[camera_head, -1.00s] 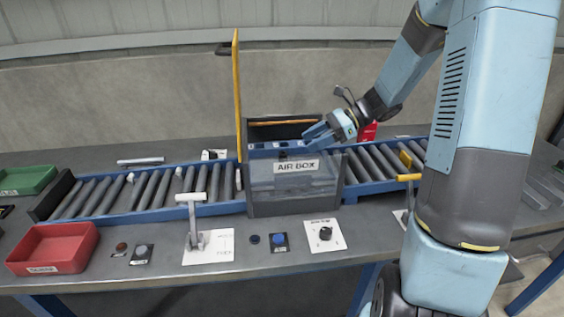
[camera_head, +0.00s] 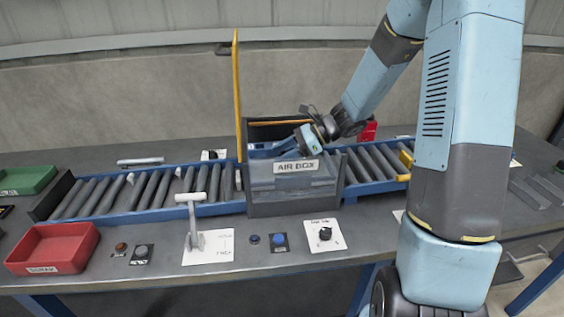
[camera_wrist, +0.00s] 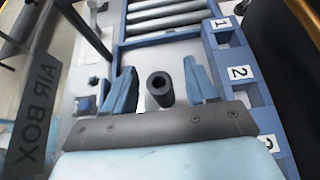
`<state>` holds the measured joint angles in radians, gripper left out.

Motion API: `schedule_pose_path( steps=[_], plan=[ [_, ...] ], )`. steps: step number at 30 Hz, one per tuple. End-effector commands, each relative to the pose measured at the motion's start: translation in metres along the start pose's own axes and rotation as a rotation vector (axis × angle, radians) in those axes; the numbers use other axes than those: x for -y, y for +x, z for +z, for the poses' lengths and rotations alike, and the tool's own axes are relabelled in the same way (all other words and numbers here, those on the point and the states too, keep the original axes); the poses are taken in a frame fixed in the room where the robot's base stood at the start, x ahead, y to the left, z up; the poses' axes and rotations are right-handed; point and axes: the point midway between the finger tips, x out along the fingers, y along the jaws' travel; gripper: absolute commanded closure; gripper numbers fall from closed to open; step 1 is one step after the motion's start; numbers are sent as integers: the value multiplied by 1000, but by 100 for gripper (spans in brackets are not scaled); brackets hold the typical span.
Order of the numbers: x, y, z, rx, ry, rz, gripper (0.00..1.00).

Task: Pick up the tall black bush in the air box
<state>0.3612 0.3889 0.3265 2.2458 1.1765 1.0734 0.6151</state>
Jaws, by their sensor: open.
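The tall black bush (camera_wrist: 160,87) shows in the wrist view as a dark upright cylinder with a round hole in its top. It stands between the two blue fingers of my gripper (camera_wrist: 162,84), with a gap on each side. My gripper is open and also shows in the head view (camera_head: 290,147), down inside the air box. The air box (camera_head: 293,190) has a clear front wall with an "AIR BOX" label and a raised yellow-edged lid. The bush is hidden in the head view.
A blue rack (camera_wrist: 240,75) numbered 1, 2 and 3 runs close beside my right finger in the wrist view. The roller conveyor (camera_head: 140,190) passes through the box. A red tray (camera_head: 55,248) and a white lever (camera_head: 193,220) stand on the table in front.

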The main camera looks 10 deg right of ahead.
Motion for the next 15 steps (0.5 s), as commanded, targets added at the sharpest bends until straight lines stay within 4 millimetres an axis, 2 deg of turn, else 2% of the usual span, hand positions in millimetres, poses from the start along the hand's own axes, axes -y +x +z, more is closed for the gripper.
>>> schedule_pose_path(
  steps=[5, 15],
  plan=[
    [0, 0, 0, 0, 0, 0, 43],
    [0, 0, 0, 0, 0, 0, 76]
  ],
)
